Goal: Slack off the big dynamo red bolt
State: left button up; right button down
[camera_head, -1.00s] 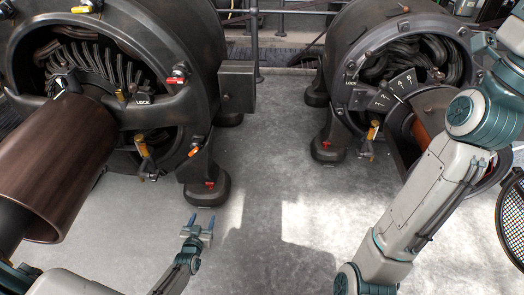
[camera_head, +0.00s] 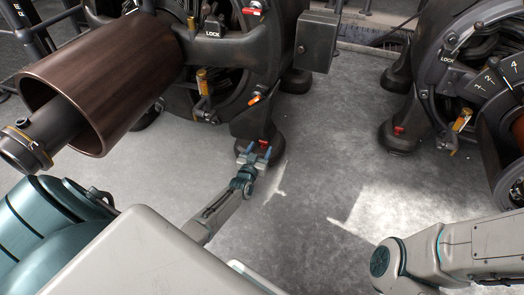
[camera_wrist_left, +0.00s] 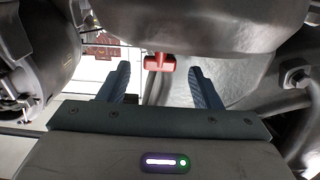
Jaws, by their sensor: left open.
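The big dynamo (camera_head: 225,75) stands at the upper left of the head view, with a large brown pulley drum (camera_head: 105,85) on its shaft. A red bolt (camera_head: 263,143) sits at its foot. My left gripper (camera_head: 258,152) is at that foot, its blue fingers open and empty, pointing at the bolt. In the left wrist view the red T-shaped bolt (camera_wrist_left: 158,62) shows just ahead of the fingertips, between the two fingers and apart from both. My right gripper is outside the frames.
A second dynamo (camera_head: 440,75) stands at the right, with its own red foot bolt (camera_head: 398,131) and an orange-handled lever (camera_head: 461,120). An orange-tipped lever (camera_head: 254,99) sits above my left gripper. The grey floor (camera_head: 320,150) between the dynamos is clear.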

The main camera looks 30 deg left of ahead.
pick_arm(q)
jog(key=shift+b+x, duration=0.3)
jog(key=shift+x, duration=0.7)
jog(key=shift+c, duration=0.2)
